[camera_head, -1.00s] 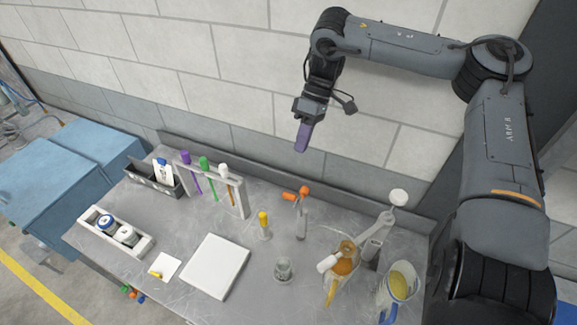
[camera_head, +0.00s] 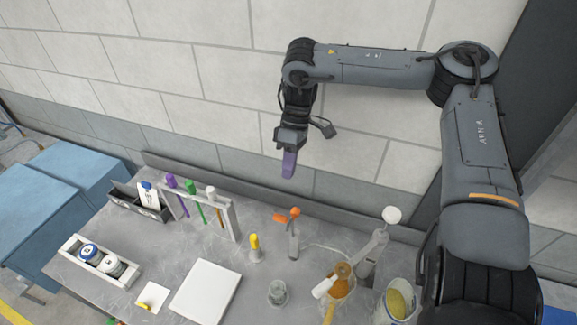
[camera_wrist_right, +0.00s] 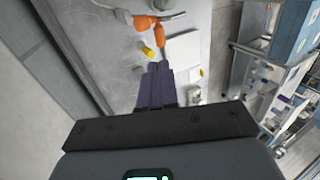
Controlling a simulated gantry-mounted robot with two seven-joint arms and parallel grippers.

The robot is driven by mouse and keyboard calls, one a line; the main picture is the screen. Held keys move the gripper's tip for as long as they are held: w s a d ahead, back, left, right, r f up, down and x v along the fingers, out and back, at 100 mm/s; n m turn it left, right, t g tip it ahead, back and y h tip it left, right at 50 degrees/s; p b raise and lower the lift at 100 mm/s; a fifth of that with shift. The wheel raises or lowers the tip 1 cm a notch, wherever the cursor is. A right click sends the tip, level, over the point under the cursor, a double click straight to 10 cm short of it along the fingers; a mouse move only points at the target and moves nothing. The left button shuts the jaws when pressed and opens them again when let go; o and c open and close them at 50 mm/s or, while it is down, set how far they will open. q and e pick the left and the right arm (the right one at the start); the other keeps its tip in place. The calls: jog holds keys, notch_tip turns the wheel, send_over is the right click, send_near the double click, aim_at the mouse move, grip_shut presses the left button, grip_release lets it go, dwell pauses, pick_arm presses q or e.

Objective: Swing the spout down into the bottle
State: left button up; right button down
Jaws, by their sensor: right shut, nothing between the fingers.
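An orange-handled fitting (camera_head: 288,215) on a short grey post stands near the back of the bench; it looks like the spout, but I cannot be sure. It also shows in the right wrist view (camera_wrist_right: 143,23). A small clear glass vessel (camera_head: 277,293) stands in front of it, possibly the bottle. My right gripper (camera_head: 288,166) is high above the back of the bench, pointing down, with purple fingers closed together and empty. Its fingers show in the right wrist view (camera_wrist_right: 157,84), apart from everything. My left gripper is not in view.
A grey lever with a white knob (camera_head: 391,214), an amber-filled vessel (camera_head: 341,288) and a cup of yellow material (camera_head: 399,300) stand at the right. A tube rack (camera_head: 233,220), a yellow-topped piece (camera_head: 254,246) and a white slab (camera_head: 206,290) are further left. The wall is close behind.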

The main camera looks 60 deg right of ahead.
jog(key=p, duration=0.1)
send_near(282, 216)
jog(key=x, duration=0.4)
jog(key=shift+f, duration=0.3)
jog(key=shift+p+x, duration=0.3)
jog(key=shift+x, duration=0.8)
jog(key=shift+w, duration=0.1)
